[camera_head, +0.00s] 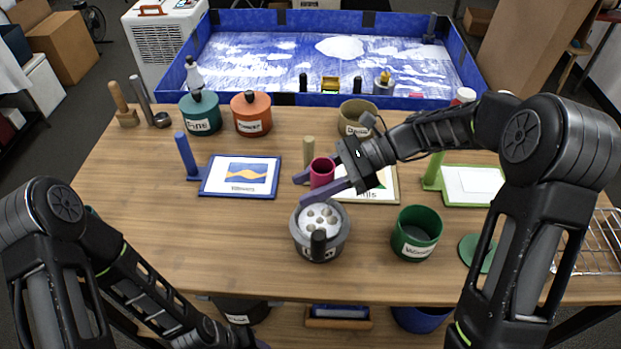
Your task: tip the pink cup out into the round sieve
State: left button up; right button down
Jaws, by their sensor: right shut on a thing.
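The pink cup (321,173) is near the table's middle, with its mouth facing up and looking about upright. My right gripper (318,184) is shut on it, with purple fingers on either side. The cup's contents cannot be made out. A round grey vessel (341,246), which looks like the sieve, stands just in front of and below the cup in the picture. It has a pale inside with several light round lumps or holes, a dark handle and a front label. My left gripper (246,341) is at the bottom edge, mostly cut off, and its jaws cannot be made out.
A green pot (416,234) stands right of the sieve. A blue-framed card (240,176) lies left, and another card (380,184) lies partly behind my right gripper. Lidded teal (201,114) and orange (252,115) pots stand behind. The table's left front is clear.

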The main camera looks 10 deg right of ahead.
notch_tip(320, 180, up, 5)
dwell(0.8)
dwell(0.4)
